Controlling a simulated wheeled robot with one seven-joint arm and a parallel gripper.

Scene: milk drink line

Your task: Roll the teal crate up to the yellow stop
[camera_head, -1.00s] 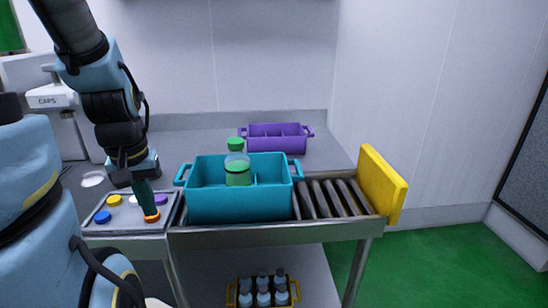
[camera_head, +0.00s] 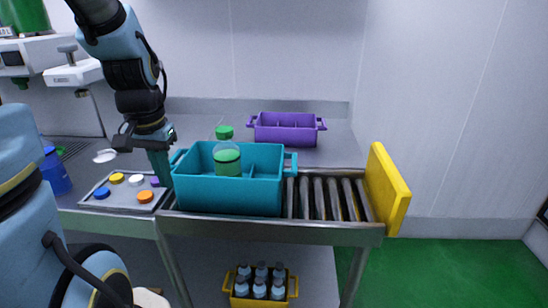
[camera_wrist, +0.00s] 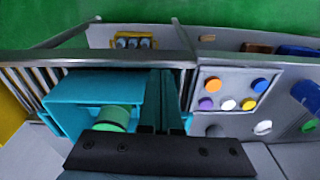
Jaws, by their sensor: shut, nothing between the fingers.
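The teal crate (camera_head: 228,195) sits on the left part of the roller conveyor (camera_head: 318,200). A bottle with green drink and a green cap (camera_head: 227,160) stands upright in it. The yellow stop (camera_head: 386,190) stands at the conveyor's right end, with bare rollers between it and the crate. My gripper (camera_head: 160,166) is shut and empty, pointing down at the crate's left end by its handle; I cannot tell if it touches. In the wrist view the shut fingers (camera_wrist: 161,100) are beside the teal crate (camera_wrist: 75,92), and the yellow stop (camera_wrist: 10,118) is at the left edge.
A grey tray (camera_head: 122,201) with several coloured caps lies just left of the crate. A purple crate (camera_head: 287,130) stands on the counter behind. A yellow crate of bottles (camera_head: 261,298) is on the lower shelf. The rollers right of the teal crate are clear.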

